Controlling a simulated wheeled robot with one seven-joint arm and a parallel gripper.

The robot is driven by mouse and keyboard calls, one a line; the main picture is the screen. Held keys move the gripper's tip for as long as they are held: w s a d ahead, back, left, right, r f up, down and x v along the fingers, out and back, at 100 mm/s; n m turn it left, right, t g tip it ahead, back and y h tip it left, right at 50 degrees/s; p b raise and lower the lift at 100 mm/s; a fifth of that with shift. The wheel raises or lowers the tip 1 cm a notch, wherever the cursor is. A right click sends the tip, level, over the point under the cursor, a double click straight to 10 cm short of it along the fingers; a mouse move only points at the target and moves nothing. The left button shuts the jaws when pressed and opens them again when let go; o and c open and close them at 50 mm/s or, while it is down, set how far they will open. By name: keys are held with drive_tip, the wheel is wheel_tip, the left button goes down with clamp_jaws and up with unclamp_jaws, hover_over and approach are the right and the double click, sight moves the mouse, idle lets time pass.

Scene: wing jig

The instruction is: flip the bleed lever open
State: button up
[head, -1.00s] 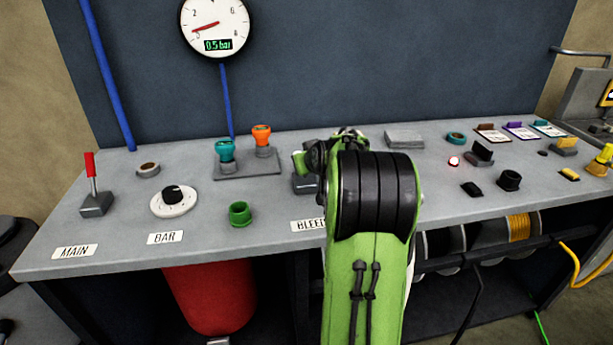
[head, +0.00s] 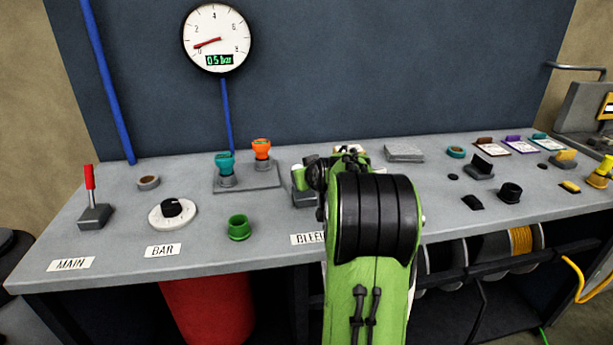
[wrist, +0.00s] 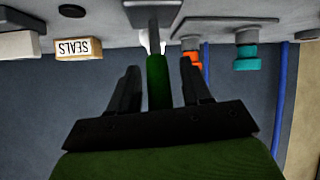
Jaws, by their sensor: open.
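The bleed lever's dark green handle (wrist: 157,82) points into my gripper (wrist: 160,88) in the wrist view, between two black fingers. Gaps show on both sides, so the fingers are open and not closed on it. The lever's grey base (wrist: 152,14) is at the top of that view, with a bright white part beside it. In the head view the lever (head: 300,181) shows as a green and white piece just left of my arm, partly hidden by it. The BLEED label (head: 308,239) is partly covered by my arm. My fingers are hidden in the head view.
Left of the lever are a green cup (head: 239,228), teal (head: 225,163) and orange (head: 262,150) fittings on a plate, a white dial (head: 172,212) and a red-handled switch (head: 91,200). The gauge (head: 217,38) reads 0.5 bar. A SEALS box (wrist: 79,49) shows in the wrist view.

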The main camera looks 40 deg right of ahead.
drive_tip(key=p+v, duration=0.2)
drive_tip(key=v, duration=1.3)
drive_tip(key=shift+s+a, duration=0.15)
drive_tip(key=shift+s, duration=0.2)
drive_tip(key=shift+r, duration=0.15)
